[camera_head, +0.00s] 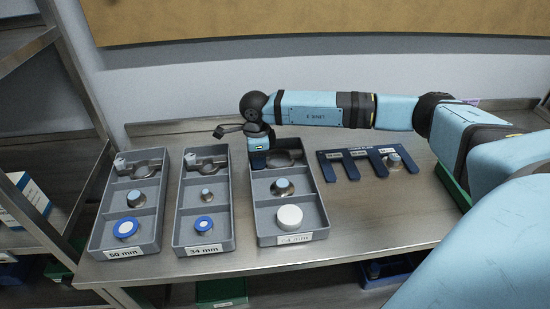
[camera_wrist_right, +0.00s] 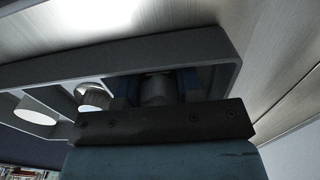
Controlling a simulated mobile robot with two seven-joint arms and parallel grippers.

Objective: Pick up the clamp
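The clamp (camera_head: 285,158) is a grey metal ring lying in the back compartment of the rightmost grey tray (camera_head: 322,228), labelled with a number ending in 4 mm. My right gripper (camera_head: 259,158) points down into the left side of that compartment and hides part of the clamp. In the right wrist view, my right gripper's blue fingers (camera_wrist_right: 158,90) stand apart on either side of a grey rounded piece (camera_wrist_right: 156,88), probably part of the clamp. Narrow dark gaps seem to show beside it. My left gripper is not in view.
The same tray holds a metal fitting (camera_head: 282,187) and a white cap (camera_head: 289,216). Two similar trays, 50 mm (camera_head: 95,236) and 34 mm (camera_head: 181,226), stand to the left, each with a clamp. A dark blue forked rack (camera_head: 335,165) stands right. Bare table lies in front of the rack.

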